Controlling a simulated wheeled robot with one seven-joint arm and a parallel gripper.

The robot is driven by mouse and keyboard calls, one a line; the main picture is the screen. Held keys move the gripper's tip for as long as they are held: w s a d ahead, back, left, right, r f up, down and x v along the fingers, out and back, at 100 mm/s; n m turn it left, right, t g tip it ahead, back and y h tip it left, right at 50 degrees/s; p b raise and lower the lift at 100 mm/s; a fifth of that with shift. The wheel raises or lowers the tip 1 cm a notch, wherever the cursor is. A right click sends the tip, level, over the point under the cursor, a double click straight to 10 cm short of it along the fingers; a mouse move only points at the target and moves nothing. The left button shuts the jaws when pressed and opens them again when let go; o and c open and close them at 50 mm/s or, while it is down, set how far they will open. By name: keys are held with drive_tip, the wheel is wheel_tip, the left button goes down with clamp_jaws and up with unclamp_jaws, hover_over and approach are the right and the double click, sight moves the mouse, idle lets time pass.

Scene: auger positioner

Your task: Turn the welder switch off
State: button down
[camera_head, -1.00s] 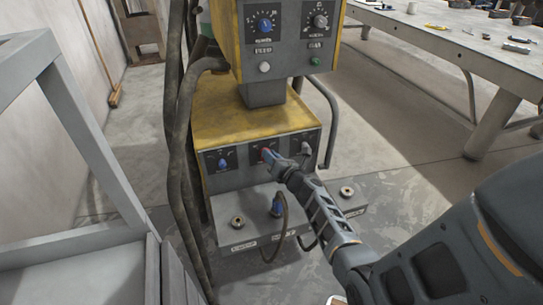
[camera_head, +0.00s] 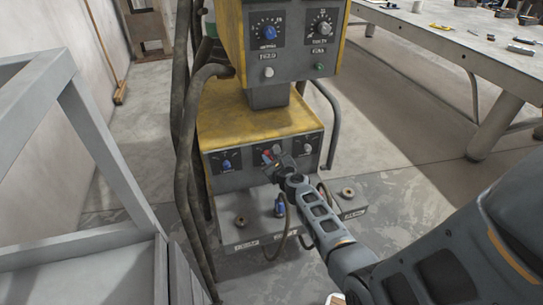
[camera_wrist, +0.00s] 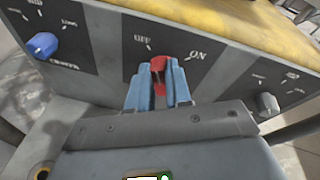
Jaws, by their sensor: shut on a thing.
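The welder (camera_head: 262,122) is a yellow and grey machine with a dark panel on its lower box. Its red switch (camera_wrist: 158,64) sits mid-panel, between the printed words OFF at left and ON at right in the wrist view. My gripper (camera_wrist: 158,86) has its blue fingers closed around the red switch, one on each side. The switch's top shows between the fingertips and looks roughly upright between the two words; its exact setting is hard to tell. In the head view my gripper (camera_head: 272,158) is at the panel and partly hides the switch.
A blue knob (camera_wrist: 42,45) is left of the switch and a grey knob (camera_wrist: 268,104) right of it. Sockets and a cable (camera_head: 283,230) are on the ledge below. Thick hoses (camera_head: 183,130) hang at left. A grey frame (camera_head: 110,160) stands left, a workbench (camera_head: 450,45) right.

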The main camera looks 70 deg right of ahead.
drive_tip(key=shift+w+a+f+n+g+h+p, duration=0.15)
drive_tip(key=shift+n+g+p, duration=0.1)
drive_tip(key=shift+n, duration=0.3)
drive_tip(key=shift+r+n+g+h+p, duration=0.1)
drive_tip(key=shift+n+g+p, duration=0.1)
drive_tip(key=shift+n, duration=0.3)
drive_tip(key=shift+w+a+f+n+g+h+p, duration=0.15)
drive_tip(key=shift+n+g+p, duration=0.1)
drive_tip(key=shift+n, duration=0.3)
drive_tip(key=shift+s, duration=0.1)
drive_tip(key=c, duration=1.1)
unclamp_jaws()
drive_tip(key=shift+d, duration=0.1)
drive_tip(key=shift+o, duration=0.2)
drive_tip(key=p+v, duration=0.3)
drive_tip(key=v, duration=0.4)
drive_tip(key=shift+s+a+r, duration=0.15)
drive_tip(key=shift+s+a, duration=0.05)
drive_tip(key=shift+a, duration=0.15)
